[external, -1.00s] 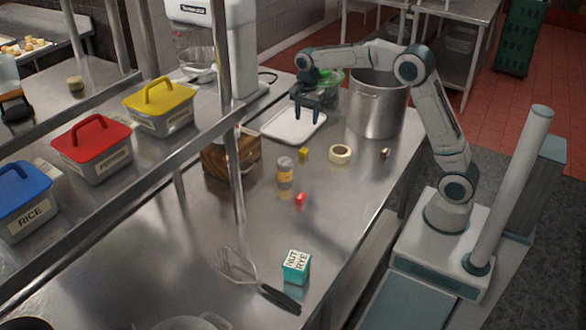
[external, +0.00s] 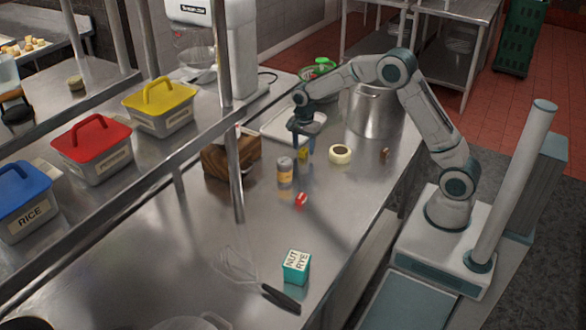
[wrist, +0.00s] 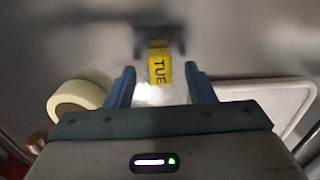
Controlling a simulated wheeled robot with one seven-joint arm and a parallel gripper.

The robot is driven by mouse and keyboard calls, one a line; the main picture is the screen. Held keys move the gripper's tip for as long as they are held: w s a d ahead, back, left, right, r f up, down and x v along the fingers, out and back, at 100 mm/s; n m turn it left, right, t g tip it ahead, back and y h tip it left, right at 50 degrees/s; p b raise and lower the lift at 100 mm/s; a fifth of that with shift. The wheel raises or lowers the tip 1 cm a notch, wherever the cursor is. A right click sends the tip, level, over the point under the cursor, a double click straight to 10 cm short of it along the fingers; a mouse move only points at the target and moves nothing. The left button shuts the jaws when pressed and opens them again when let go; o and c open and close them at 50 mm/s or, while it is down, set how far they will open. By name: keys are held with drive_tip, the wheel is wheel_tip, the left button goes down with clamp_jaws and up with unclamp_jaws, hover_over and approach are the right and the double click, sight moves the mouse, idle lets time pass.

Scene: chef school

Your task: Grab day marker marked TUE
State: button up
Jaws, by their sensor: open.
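The yellow day marker (wrist: 159,66) shows the letters TUE in the wrist view, lying on the metal counter between and beyond my fingertips. In the external view the small yellow marker (external: 303,153) sits on the counter, partly hidden by my gripper (external: 306,150). In the wrist view my gripper (wrist: 161,84) is open and empty, with a blue finger on each side of the marker's line. My gripper points down above the marker; I cannot tell the exact height.
A roll of tape (external: 340,154) lies close to the right of the marker. A white tray (external: 272,126) lies behind it, and a large steel pot (external: 372,112) stands at the back right. A small brown block (external: 385,153) and a red one (external: 300,200) lie nearby, with a jar (external: 284,171).

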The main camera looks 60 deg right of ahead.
drive_tip(key=shift+f, duration=0.95)
drive_tip(key=shift+c, duration=0.3)
drive_tip(key=c, duration=1)
drive_tip(key=shift+r, duration=0.1)
